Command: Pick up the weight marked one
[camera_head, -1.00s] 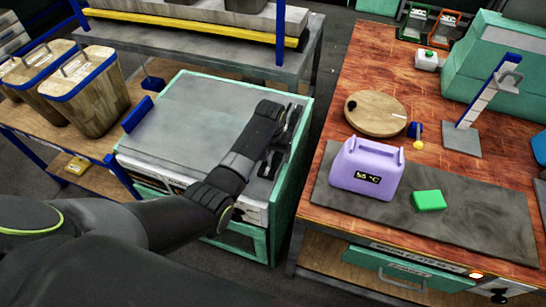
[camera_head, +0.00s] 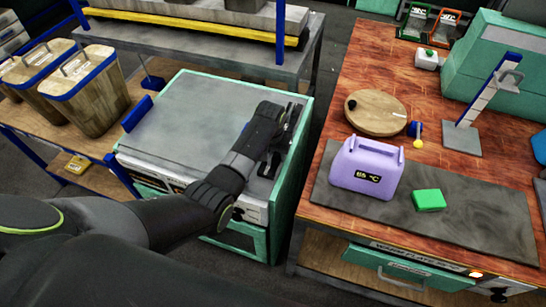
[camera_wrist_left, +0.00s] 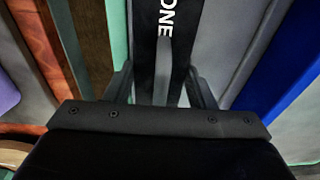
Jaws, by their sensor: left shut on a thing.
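The weight marked ONE (camera_wrist_left: 165,18) shows in the left wrist view as a dark slab with white letters. A grey bar like a handle stands in front of it, between my fingers. My left gripper (camera_wrist_left: 161,85) is shut on this weight. In the head view my left gripper (camera_head: 284,138) is over the right side of the grey-topped green cabinet (camera_head: 190,115). My wrist and fingers hide most of the weight there. I cannot tell whether the weight touches the cabinet top. My right gripper is not in view.
Wooden bins (camera_head: 90,100) stand at left. A narrow gap separates cabinet and bench.

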